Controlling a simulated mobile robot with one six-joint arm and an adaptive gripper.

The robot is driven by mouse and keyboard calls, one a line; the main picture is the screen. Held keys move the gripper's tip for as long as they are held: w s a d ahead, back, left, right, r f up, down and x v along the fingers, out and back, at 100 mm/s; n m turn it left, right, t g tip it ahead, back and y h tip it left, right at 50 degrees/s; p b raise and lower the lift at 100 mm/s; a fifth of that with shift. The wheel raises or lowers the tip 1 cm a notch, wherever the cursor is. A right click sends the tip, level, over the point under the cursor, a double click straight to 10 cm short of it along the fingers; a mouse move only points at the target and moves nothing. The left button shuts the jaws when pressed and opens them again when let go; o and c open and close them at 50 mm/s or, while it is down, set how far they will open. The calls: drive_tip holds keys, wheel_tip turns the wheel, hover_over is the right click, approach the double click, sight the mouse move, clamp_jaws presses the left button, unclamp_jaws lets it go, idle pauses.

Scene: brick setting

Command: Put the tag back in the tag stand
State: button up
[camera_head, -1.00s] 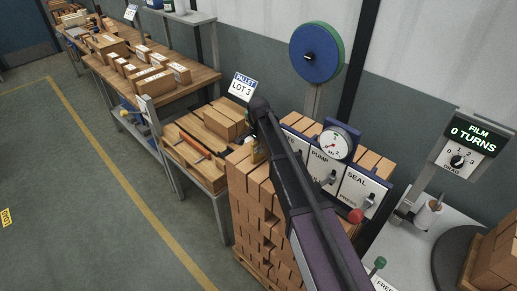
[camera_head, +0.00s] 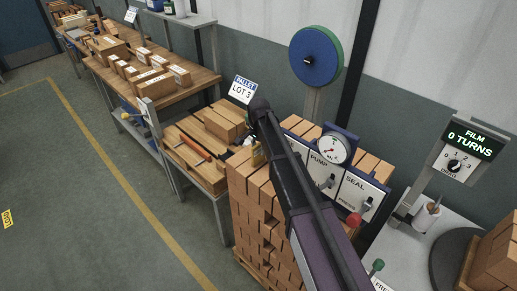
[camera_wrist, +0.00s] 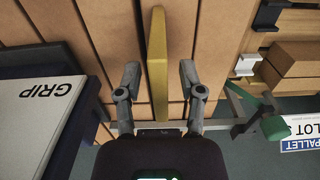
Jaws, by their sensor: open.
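A thin yellow piece (camera_wrist: 158,65), seen edge-on, stands between the fingers of my gripper (camera_wrist: 160,85) in the wrist view. It looks like a tag, but its face does not show. A gap lies on each side of it, so my open fingers are around it without gripping. In the head view a bit of yellow (camera_head: 258,156) shows below the end of my arm, by the top of the brick stack; my gripper is mostly hidden there. I cannot make out the tag stand for certain.
A stack of bricks (camera_head: 250,195) stands below my arm, next to a control panel (camera_head: 325,165) with a gauge. A PALLET LOT 3 sign (camera_head: 242,89) stands behind. Benches with boxes (camera_head: 150,78) run left. A yellow marker (camera_head: 7,219) lies on the clear floor.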

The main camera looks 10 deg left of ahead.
sight(259, 144)
drive_tip(key=shift+r+p, duration=4.95)
drive_tip(key=shift+r, duration=0.3)
drive_tip(key=shift+o, duration=0.5)
drive_tip(key=shift+w+d+r+p, duration=0.1)
drive_tip(key=shift+r+p, duration=0.75)
drive_tip(key=shift+p, duration=0.05)
wheel_tip(259, 144, down, 9)
drive_tip(key=b, duration=0.8)
drive_tip(key=shift+r+b, duration=0.2)
drive_tip(key=shift+b, duration=0.15)
